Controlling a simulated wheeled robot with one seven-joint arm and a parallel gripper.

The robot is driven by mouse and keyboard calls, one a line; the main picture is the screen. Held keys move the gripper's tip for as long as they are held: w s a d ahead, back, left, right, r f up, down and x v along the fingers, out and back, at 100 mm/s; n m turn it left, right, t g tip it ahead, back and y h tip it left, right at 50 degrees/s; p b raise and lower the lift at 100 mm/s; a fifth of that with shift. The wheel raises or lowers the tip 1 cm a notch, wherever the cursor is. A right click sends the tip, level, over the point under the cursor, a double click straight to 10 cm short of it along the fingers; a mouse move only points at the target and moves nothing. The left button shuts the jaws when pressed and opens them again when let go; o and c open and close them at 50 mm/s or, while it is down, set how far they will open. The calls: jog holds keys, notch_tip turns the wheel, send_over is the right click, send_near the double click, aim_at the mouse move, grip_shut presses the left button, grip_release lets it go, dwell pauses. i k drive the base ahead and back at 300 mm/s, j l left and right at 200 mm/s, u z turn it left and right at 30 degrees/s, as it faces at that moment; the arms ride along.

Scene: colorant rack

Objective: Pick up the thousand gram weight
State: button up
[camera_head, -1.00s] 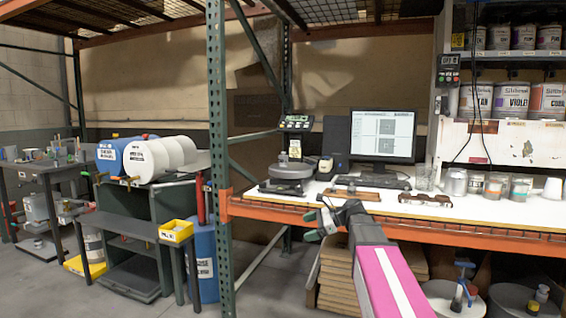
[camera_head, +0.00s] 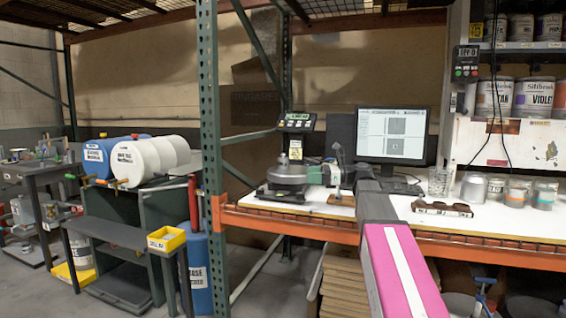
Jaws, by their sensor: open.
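The scale's display (camera_head: 296,121) stands behind the pan. A wooden block (camera_head: 341,199) lies near the front edge, below my gripper. A monitor (camera_head: 392,135) and keyboard (camera_head: 400,187) are behind my arm. A green rack post (camera_head: 209,160) rises left of the scale.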

aim_at(283, 162)
jog(key=i, duration=1)
